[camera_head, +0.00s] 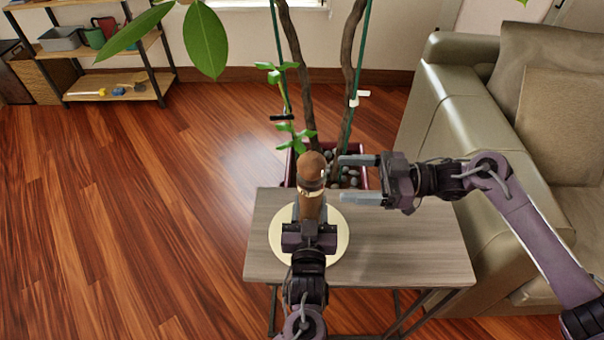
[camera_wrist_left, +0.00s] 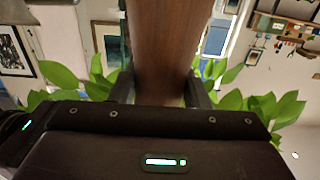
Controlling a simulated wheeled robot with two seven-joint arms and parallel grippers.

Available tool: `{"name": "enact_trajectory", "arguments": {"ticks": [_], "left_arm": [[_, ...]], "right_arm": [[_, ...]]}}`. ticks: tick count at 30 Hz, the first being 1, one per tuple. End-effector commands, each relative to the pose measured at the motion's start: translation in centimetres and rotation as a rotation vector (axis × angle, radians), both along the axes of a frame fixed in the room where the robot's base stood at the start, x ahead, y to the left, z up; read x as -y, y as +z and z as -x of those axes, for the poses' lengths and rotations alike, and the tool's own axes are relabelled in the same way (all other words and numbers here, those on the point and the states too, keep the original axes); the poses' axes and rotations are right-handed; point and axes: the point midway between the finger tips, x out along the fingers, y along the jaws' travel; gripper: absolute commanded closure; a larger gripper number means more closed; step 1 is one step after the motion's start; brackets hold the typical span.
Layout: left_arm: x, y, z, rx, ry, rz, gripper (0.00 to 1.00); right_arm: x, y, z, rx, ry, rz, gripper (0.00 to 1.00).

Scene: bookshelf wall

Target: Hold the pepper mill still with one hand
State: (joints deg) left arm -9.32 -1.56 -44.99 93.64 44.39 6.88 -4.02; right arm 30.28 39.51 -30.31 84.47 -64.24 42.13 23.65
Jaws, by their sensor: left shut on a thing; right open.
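The brown wooden pepper mill (camera_head: 311,206) stands upright on a round cream board (camera_head: 338,241) on the small table, with its rounded head and a shiny band at the top. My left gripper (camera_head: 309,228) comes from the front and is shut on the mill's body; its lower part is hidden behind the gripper. In the left wrist view the mill's body (camera_wrist_left: 168,45) fills the middle between the two fingers (camera_wrist_left: 160,92). My right gripper (camera_head: 348,178) is open and empty, to the right of the mill's head, with its fingers pointing left towards it and apart from it.
The grey wood table (camera_head: 420,250) has free room to the right of the board. A potted plant (camera_head: 360,177) with tall stems stands just behind the table. A greenish-grey sofa (camera_head: 462,130) is close on the right. A shelf (camera_head: 110,60) stands far left; the floor between is clear.

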Motion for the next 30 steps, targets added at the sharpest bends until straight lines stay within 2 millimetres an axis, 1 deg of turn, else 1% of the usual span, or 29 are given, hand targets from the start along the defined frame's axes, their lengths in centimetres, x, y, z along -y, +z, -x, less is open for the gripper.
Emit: {"name": "enact_trajectory", "arguments": {"ticks": [1,9,12,15,20,28,30], "left_arm": [[0.0,-0.9,0.3,-0.019,-0.002,-0.009,0.89],[0.0,-0.9,0.2,-0.019,-0.002,-0.009,0.89],[0.0,-0.9,0.2,-0.019,-0.002,-0.009,0.89],[-0.1,-0.9,0.2,-0.019,-0.001,-0.009,0.89],[-0.1,-0.9,0.2,-0.019,-0.001,-0.009,0.89],[-0.1,-0.9,0.2,-0.019,-0.001,-0.009,0.89],[-0.1,-0.9,0.2,-0.019,-0.001,-0.009,0.89]], "right_arm": [[-1.1,0.0,0.1,0.0,0.002,-0.005,0.27],[-6.5,0.1,0.0,0.001,0.0,-0.005,0.27],[-8.1,0.1,0.0,0.002,-0.001,-0.004,0.27],[-9.2,0.0,-0.1,0.002,-0.002,-0.003,0.27],[-10.1,0.0,-0.1,0.001,-0.004,-0.002,0.27],[-10.1,0.0,-0.1,0.001,-0.004,-0.001,0.27],[-10.1,0.0,-0.1,0.001,-0.004,-0.001,0.36]]}}
